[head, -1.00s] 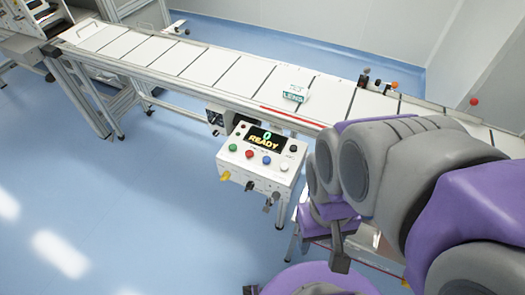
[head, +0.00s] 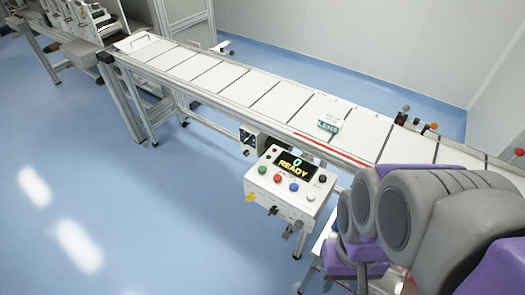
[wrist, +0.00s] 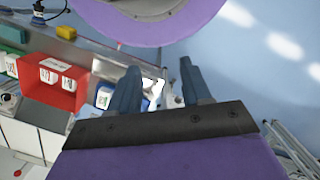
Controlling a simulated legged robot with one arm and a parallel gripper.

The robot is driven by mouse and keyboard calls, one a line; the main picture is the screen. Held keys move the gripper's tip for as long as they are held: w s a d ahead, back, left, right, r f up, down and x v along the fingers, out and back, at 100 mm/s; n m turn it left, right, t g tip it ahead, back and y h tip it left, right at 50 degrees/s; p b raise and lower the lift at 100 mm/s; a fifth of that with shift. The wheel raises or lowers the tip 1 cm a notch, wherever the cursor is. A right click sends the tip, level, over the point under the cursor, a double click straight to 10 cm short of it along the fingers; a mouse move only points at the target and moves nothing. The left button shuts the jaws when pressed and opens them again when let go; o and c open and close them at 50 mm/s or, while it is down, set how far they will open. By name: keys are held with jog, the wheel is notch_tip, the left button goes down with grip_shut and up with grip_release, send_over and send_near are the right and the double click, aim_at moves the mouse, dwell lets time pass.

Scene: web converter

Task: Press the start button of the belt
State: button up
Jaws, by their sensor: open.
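The belt (head: 222,83) is a long conveyor with white panels that runs from the upper left to the right in the head view. Its control box (head: 290,187) is white and stands at the belt's near side. A dark display (head: 295,165) on it reads "0 READY". Below the display are a green button (head: 262,170), a red button (head: 277,177), a blue button (head: 294,187) and a white button (head: 311,197). My gripper (wrist: 155,80) shows in the wrist view, with its two fingers apart and nothing held between them. In the head view my arm is right of the control box, apart from it.
A small green-and-white label box (head: 329,125) lies on the belt. In the wrist view, a red bin (wrist: 52,82) and a blue-and-white item (wrist: 104,96) are beside my gripper. The blue floor (head: 130,215) left of the control box is clear.

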grip_shut()
dwell(1.4)
